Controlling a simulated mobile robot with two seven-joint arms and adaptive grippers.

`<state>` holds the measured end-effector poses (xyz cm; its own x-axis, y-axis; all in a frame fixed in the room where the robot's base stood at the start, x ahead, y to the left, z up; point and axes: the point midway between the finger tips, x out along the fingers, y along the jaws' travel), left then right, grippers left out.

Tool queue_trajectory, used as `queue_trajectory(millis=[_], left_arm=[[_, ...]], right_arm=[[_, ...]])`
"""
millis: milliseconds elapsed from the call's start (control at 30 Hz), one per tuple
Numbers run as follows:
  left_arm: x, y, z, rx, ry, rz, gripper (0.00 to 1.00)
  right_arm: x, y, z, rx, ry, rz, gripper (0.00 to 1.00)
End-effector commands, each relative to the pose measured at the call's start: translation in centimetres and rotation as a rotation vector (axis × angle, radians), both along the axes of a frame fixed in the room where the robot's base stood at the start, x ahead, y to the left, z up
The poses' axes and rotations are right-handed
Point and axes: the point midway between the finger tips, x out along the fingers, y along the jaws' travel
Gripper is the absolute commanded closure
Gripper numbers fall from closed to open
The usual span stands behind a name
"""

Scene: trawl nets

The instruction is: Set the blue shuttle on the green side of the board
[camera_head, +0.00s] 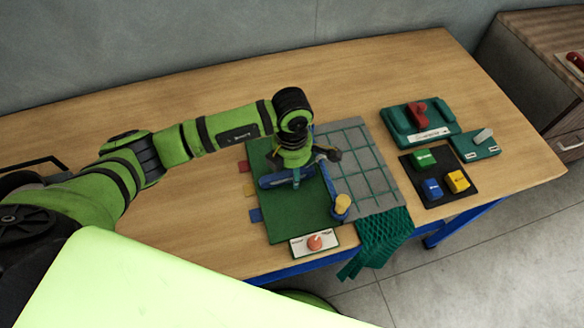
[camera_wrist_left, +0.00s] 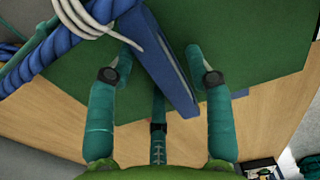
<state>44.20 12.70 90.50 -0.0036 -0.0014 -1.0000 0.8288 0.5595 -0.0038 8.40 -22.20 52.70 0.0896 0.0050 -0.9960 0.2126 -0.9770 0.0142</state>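The green side of the board (camera_head: 287,222) lies left of a grey side with a grid (camera_head: 365,158). The blue shuttle (camera_head: 271,182) shows over the green side, below my left gripper (camera_head: 295,172). In the left wrist view the shuttle (camera_wrist_left: 160,62) is a long blue bar passing between the fingers of my left gripper (camera_wrist_left: 163,52). The fingers are apart, with visible gaps on both sides of the bar. The green surface (camera_wrist_left: 240,35) is behind it. I cannot tell whether the shuttle touches the board. My right gripper is not in view.
A twisted blue rope (camera_wrist_left: 60,42) and white cord lie close to the fingers. A yellow spool (camera_head: 342,203) stands at the board's middle edge. A black tray of coloured blocks (camera_head: 440,178) is at right; green netting (camera_head: 378,243) hangs over the front edge.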

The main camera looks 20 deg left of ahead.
Motion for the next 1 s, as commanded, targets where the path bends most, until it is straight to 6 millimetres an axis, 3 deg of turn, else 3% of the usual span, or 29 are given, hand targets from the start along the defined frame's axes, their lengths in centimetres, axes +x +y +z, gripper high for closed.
queue_trajectory(millis=[367, 800, 1000], left_arm=[[0.1, 0.0, 1.1, -0.002, -0.004, -0.001, 0.48], [0.1, 0.0, 9.9, 0.000, -0.005, -0.002, 0.48], [0.1, 0.0, 12.0, 0.000, -0.001, -0.001, 0.48]], right_arm=[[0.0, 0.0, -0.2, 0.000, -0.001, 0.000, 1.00], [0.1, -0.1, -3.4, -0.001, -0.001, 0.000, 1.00], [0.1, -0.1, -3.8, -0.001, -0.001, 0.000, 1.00]])
